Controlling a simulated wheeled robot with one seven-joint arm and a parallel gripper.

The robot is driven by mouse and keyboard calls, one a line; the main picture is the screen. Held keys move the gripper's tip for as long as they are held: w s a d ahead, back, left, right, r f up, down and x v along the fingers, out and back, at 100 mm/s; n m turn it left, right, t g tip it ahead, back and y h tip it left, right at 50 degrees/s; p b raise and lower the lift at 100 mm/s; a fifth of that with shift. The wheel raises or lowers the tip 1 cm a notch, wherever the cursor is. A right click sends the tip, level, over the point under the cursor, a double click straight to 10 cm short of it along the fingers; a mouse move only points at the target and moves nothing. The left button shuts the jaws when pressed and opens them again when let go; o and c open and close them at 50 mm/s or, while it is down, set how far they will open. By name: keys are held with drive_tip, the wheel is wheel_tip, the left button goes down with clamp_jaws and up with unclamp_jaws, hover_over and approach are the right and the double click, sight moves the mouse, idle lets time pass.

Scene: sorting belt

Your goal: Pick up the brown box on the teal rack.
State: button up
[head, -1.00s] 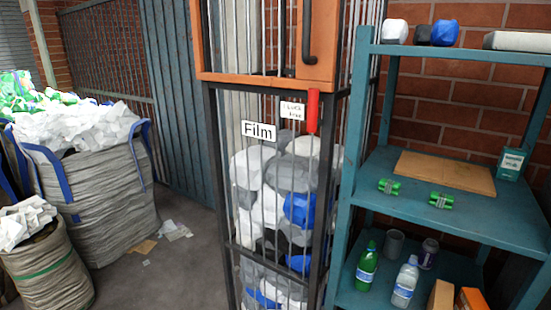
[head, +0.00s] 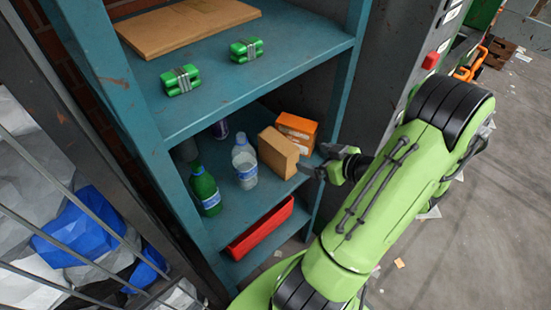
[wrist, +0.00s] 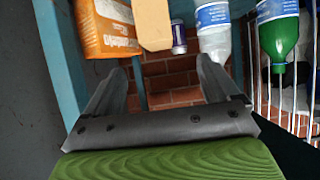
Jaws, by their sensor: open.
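The brown box (head: 278,152) stands upright on a lower shelf of the teal rack (head: 257,197), directly beside an orange printed box (head: 297,130). My gripper (head: 314,162) is at the right front of the shelf, close to the brown box and on its right side in the head view. The wrist view appears upside down; there the brown box (wrist: 152,25) shows at the top, ahead of the space between my open, empty fingers (wrist: 160,66). The orange box (wrist: 105,28) is left of it there. I cannot tell the exact gap to the box.
A clear bottle (head: 244,160) and a green bottle (head: 204,190) stand left of the brown box, with a dark can (head: 219,129) behind. The shelf above holds green can packs (head: 181,80) and cardboard (head: 188,24). A red tray (head: 262,228) lies below. A rack post (head: 351,70) is close to my gripper.

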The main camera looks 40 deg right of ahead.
drive_tip(key=x, duration=1.5)
drive_tip(key=shift+d+f, duration=0.25)
drive_tip(key=shift+d, duration=0.05)
